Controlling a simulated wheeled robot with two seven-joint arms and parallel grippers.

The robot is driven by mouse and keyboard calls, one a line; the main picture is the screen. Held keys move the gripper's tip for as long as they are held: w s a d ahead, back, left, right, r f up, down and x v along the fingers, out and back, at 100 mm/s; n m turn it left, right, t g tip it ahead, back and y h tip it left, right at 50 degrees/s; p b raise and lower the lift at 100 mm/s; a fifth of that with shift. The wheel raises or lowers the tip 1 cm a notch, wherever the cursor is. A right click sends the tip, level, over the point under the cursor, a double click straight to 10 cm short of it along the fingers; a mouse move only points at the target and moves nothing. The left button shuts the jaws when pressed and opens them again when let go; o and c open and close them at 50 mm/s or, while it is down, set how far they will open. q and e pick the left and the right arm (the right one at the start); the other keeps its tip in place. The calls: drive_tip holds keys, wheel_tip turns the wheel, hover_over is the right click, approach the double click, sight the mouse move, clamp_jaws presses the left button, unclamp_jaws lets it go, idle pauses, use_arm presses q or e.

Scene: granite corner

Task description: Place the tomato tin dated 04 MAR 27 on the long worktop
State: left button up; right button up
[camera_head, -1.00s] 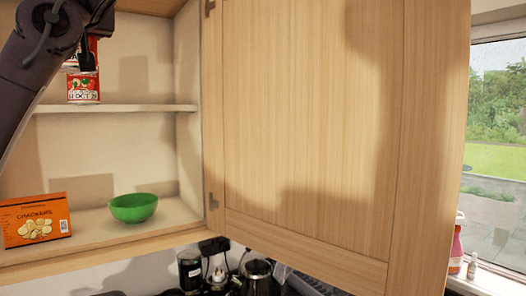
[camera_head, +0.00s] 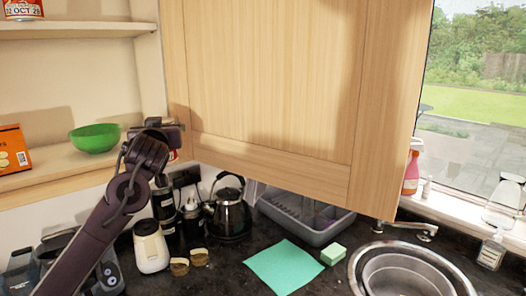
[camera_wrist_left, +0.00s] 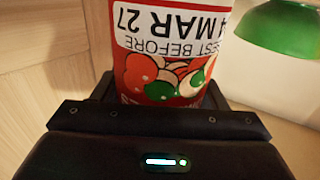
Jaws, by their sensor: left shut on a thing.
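My left gripper (camera_head: 170,137) is shut on a red tomato tin (camera_head: 173,155), beside the cupboard's lower shelf and near the open door. The arm mostly hides the tin in the head view. In the left wrist view the tin (camera_wrist_left: 168,50) fills the jaws (camera_wrist_left: 150,118); its label reads "4 MAR 27" and "BEST BEFORE", upside down in the picture. Another tomato tin (camera_head: 23,9), marked 12 OCT 28, stands on the upper shelf. The dark granite worktop (camera_head: 225,275) runs below the cupboard. My right gripper is not in view.
A green bowl (camera_head: 95,138) and an orange crackers box (camera_head: 12,150) stand on the lower shelf. The open door (camera_head: 270,80) overhangs the worktop. On it are a kettle (camera_head: 229,215), white canister (camera_head: 150,247), dish rack (camera_head: 305,215), green cloth (camera_head: 288,267), sponge (camera_head: 333,255) and sink (camera_head: 405,275).

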use_arm(q)
drive_tip(key=s+d+f+m+h+b, duration=0.1)
drive_tip(key=s+d+f+h, duration=0.2)
drive_tip(key=f, duration=0.7)
drive_tip(key=s+d+f+m+h+b, duration=0.1)
drive_tip(key=s+d+f+m+b, duration=0.3)
drive_tip(key=f, duration=0.6)
drive_tip(key=s+d+f+n+h+p, duration=0.15)
drive_tip(key=s+f, duration=0.35)
drive_tip(key=f, duration=0.6)
drive_tip(key=s+f+b, duration=0.1)
drive_tip(key=s+f, duration=0.3)
drive_tip(key=s, duration=0.4)
drive_tip(key=s+a+f+b, duration=0.1)
drive_tip(key=s+f, duration=0.3)
drive_tip(key=s, duration=0.4)
drive_tip(key=s+f+y+b, duration=0.1)
drive_tip(key=s+f+b, duration=0.2)
drive_tip(key=s, duration=0.5)
drive_tip(key=shift+s+a+f+n+t, duration=0.3)
drive_tip(key=shift+s+a+f+n, duration=0.05)
drive_tip(key=shift+s+a+f, duration=0.1)
drive_tip(key=shift+w+d, duration=0.1)
